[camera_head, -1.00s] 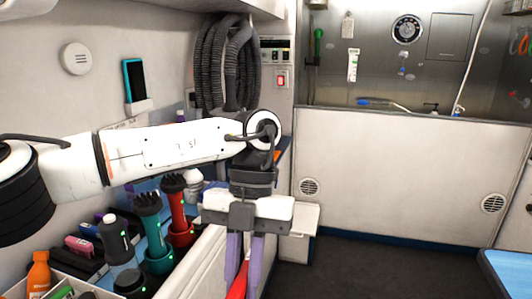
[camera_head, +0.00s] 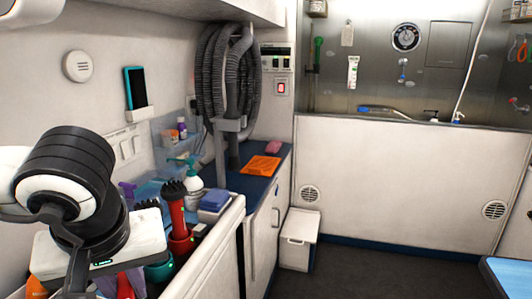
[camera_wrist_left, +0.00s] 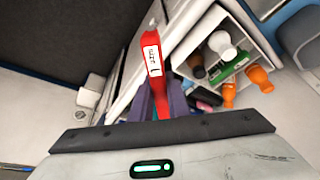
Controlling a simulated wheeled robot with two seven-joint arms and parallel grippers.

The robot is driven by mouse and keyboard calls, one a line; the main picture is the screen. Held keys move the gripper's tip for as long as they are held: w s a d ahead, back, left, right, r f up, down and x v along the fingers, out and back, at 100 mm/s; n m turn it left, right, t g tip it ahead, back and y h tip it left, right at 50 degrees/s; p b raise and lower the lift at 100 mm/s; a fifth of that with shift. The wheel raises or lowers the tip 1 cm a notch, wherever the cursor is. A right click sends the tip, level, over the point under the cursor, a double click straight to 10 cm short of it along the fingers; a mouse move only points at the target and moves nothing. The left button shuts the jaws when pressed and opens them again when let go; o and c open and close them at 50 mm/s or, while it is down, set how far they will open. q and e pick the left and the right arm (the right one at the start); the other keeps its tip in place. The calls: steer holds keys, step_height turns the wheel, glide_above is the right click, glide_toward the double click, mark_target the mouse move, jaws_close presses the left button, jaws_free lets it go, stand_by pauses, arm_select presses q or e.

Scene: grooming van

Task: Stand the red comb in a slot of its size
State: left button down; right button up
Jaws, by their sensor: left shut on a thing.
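The red comb (camera_wrist_left: 153,60) carries a white label with dark print and shows in the left wrist view. My left gripper (camera_wrist_left: 160,98) is shut on it, with the comb between the two purple fingers, pointing away from the wrist. In the head view the left gripper (camera_head: 121,287) is at the lower left, over the counter's near end, and a red bit of the comb (camera_head: 125,287) shows between its fingers. The comb's lower part is cut off there. I cannot make out any comb slot in either view. My right gripper is not in view.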

arm_select(q)
steer(key=shift+s+a+m+h, duration=0.15)
steer(key=shift+a+m+h, duration=0.2)
steer(key=shift+m, duration=0.45)
step_height(320, 180, down, 8)
steer(key=s+m+h, duration=0.1)
steer(key=s+m, duration=0.1)
steer(key=m, duration=0.1)
steer(key=shift+r+m, duration=0.25)
steer(key=shift+m, duration=0.05)
steer(key=shift+r, duration=0.1)
steer(key=shift+w, duration=0.1)
